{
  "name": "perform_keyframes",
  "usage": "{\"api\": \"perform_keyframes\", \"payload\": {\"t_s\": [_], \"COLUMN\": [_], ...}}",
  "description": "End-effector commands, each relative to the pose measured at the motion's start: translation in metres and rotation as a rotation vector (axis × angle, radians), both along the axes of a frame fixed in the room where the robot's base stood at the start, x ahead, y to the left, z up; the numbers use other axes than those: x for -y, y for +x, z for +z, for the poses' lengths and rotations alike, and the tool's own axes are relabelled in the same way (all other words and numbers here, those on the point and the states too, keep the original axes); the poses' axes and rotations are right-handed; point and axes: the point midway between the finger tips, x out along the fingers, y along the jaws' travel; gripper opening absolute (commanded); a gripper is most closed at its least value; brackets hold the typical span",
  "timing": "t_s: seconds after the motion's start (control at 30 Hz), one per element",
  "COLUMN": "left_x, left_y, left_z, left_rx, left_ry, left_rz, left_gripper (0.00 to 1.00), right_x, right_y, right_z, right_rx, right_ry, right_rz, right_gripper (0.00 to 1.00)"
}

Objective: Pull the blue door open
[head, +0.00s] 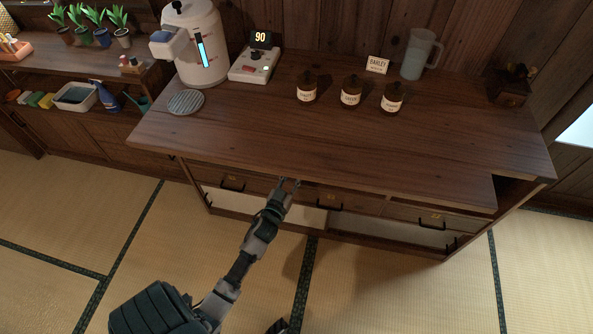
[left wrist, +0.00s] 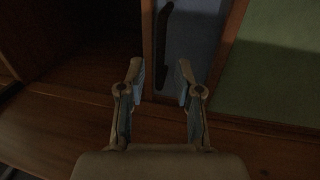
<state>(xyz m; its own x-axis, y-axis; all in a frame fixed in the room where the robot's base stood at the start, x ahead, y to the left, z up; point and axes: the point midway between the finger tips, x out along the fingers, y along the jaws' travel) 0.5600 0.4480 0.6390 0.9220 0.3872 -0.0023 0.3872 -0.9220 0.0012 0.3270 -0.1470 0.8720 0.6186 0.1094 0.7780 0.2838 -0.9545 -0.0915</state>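A blue-grey door panel (left wrist: 193,45) with a dark upright bar handle (left wrist: 164,35) shows in the left wrist view, in a brown wooden frame. My left gripper (left wrist: 159,75) is open and empty, its fingertips pointing toward the panel with the handle ahead between them; no contact shows. In the head view my left gripper (head: 290,184) reaches the front of the wooden counter (head: 250,140), just below its top edge. The counter top hides the blue door in the head view. My right gripper is not recognisable in either view.
Drawers with dark handles (head: 430,225) line the counter front. A green panel (left wrist: 275,70) is right of the blue one. Jars (head: 351,94), a scale (head: 254,66), a dispenser (head: 195,45) and a jug (head: 418,55) stand on top. The tatami floor (head: 370,295) in front is clear.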

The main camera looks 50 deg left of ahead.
Motion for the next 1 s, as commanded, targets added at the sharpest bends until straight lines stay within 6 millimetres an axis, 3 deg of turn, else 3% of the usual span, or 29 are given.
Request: {"api": "perform_keyframes", "payload": {"t_s": [0.2,0.4,1.0], "left_x": [0.019,0.029,0.032], "left_y": [-0.046,-0.071,-0.076], "left_z": [-0.002,-0.002,-0.002], "left_rx": [-0.002,-0.003,-0.002], "left_ry": [-0.003,-0.001,-0.001], "left_rz": [0.001,0.001,0.001], "left_gripper": [0.34,0.34,0.34], "right_x": [0.000,0.000,0.000], "right_y": [0.000,0.001,0.002], "right_z": [0.000,0.000,-0.001], "right_rx": [0.000,0.000,-0.001], "right_ry": [0.000,0.000,-0.001], "right_rz": [0.000,0.000,-0.001], "right_gripper": [1.00,1.00,1.00]}}
